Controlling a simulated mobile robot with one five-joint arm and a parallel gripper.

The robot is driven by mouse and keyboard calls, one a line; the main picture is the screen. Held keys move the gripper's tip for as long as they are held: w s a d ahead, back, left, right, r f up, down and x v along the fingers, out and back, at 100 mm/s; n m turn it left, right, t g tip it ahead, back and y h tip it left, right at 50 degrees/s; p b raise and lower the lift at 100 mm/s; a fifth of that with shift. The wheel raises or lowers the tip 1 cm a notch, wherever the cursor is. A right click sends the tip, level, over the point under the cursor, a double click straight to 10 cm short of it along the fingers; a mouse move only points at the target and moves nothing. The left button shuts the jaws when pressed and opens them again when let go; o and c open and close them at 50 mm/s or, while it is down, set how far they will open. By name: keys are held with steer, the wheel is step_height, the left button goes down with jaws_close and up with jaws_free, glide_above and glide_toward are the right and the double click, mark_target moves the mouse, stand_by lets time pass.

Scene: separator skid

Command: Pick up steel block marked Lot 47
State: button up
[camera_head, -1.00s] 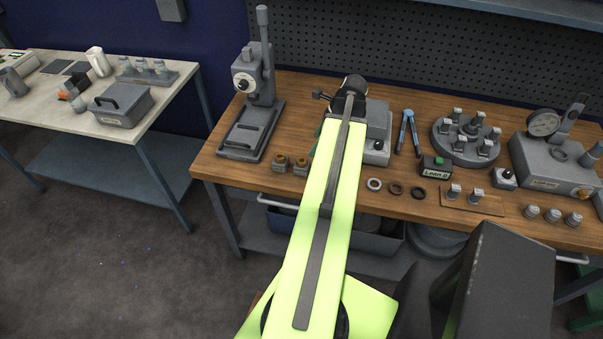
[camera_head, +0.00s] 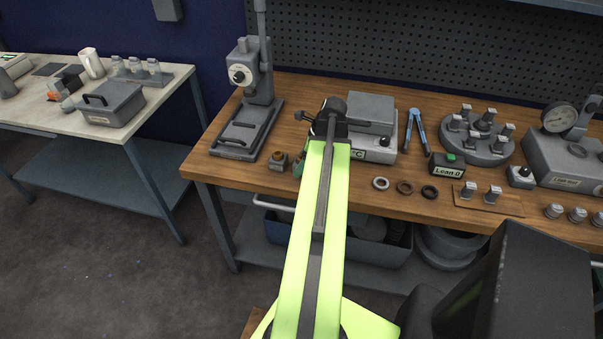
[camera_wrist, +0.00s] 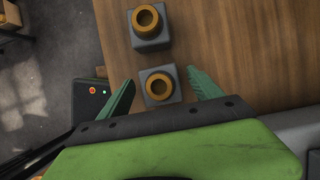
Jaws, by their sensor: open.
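Two small grey steel blocks with brass-coloured rings on top stand on the wooden bench. I cannot read a Lot 47 mark on either. In the wrist view, one block (camera_wrist: 158,86) lies between the open green fingers of my gripper (camera_wrist: 161,76), with clear space on both sides. The other block (camera_wrist: 150,26) stands just beyond it, outside the jaws. In the head view, one block (camera_head: 278,161) shows left of my gripper (camera_head: 299,164). The other is mostly hidden by my arm and finger. The jaws are empty.
A lever press (camera_head: 246,128) stands at the left behind the blocks. A grey box device (camera_head: 371,140) is right of my arm. Several rings (camera_head: 404,187) lie near the front edge. Bare wood lies beyond the blocks' right side in the wrist view.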

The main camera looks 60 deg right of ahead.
steer(key=shift+r, duration=0.1)
steer(key=shift+c, duration=0.3)
jaws_close()
steer(key=shift+r+p, duration=0.15)
steer(key=shift+p, duration=0.15)
